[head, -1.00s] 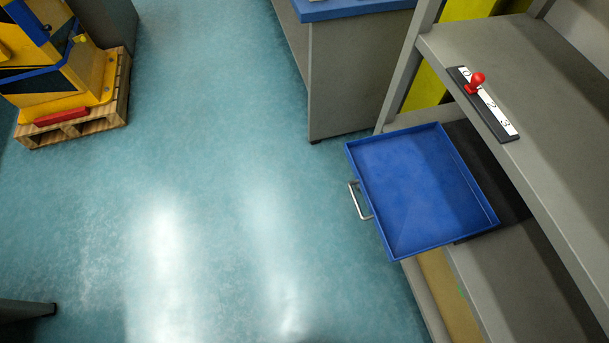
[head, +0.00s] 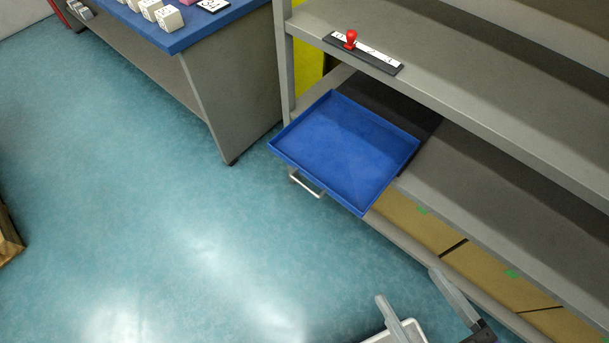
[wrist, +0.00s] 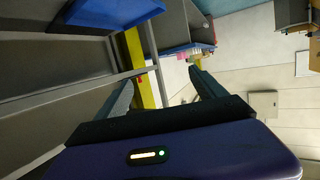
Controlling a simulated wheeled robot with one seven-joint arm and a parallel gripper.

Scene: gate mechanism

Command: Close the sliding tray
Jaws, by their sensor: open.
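The blue sliding tray (head: 345,150) sticks out from the lower level of a grey shelf in the head view, pulled out over the floor. Its silver handle (head: 307,184) is on the front side, facing the floor. In the wrist view the tray (wrist: 115,10) shows at the top left. My gripper (head: 408,298) is at the bottom of the head view, in front of the shelf and to the lower right of the tray. It is open, empty and apart from the tray. Its two fingers also show spread in the wrist view (wrist: 160,92).
The grey shelf (head: 480,90) fills the right side, with a red-knobbed numbered slider (head: 350,40) on its upper board. Cardboard boxes (head: 415,222) lie under the lower board. A blue-topped table (head: 185,38) with white cubes stands at upper left. The floor before the tray is clear.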

